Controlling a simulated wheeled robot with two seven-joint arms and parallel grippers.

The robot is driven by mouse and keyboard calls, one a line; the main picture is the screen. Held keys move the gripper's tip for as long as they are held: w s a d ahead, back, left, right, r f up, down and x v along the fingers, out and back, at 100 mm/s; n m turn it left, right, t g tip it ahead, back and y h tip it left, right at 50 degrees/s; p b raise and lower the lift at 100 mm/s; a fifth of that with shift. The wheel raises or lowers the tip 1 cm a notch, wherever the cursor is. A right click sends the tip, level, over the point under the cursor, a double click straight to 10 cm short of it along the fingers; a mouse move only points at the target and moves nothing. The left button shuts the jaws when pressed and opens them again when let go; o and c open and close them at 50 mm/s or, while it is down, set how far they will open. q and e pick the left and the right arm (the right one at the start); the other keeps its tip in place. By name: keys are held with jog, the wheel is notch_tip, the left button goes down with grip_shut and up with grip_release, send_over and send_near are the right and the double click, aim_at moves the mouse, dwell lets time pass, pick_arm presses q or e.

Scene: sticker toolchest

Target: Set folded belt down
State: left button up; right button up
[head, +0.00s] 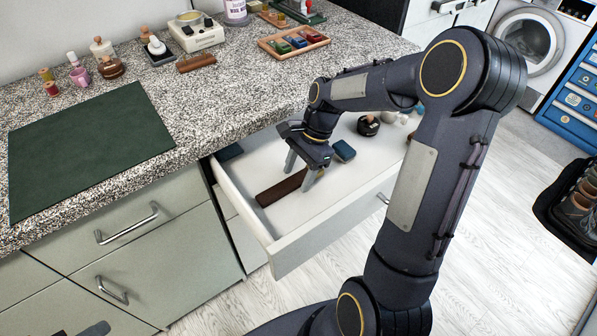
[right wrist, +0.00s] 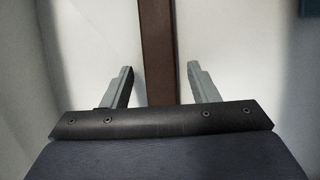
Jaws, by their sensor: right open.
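The folded belt is a flat brown strip (head: 281,188) lying on the floor of the open white drawer (head: 243,205), towards its front left. My right gripper (head: 302,179) is inside the drawer over the belt, with one finger on each side of it. In the right wrist view the belt (right wrist: 157,50) runs between the two open fingertips (right wrist: 163,75), with a gap on both sides. Part of the belt is hidden behind the right gripper in the head view. My left gripper cannot be made out; only a dark piece shows at the bottom left edge.
In the drawer are a dark blue block (head: 344,150), a round black item (head: 368,125) and another dark item (head: 231,153). The speckled counter (head: 235,105) overhangs the drawer's back. It bears a green mat (head: 90,145), a wooden tray (head: 294,42) and several small bottles.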

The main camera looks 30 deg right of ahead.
jog(key=p+v, duration=0.2)
jog(key=v, duration=1)
jog(key=s+a+r+n+t+p, duration=0.3)
jog(key=s+a+r+n+p, duration=0.25)
jog(key=s+r, duration=0.3)
jog(key=s+a+r+n+t+p, duration=0.2)
jog(key=s+a+n, duration=0.3)
jog(key=s+n, duration=0.5)
jog(key=shift+a+t+h+p, duration=0.4)
jog(key=shift+t+p, duration=0.1)
jog(key=shift+p, duration=0.35)
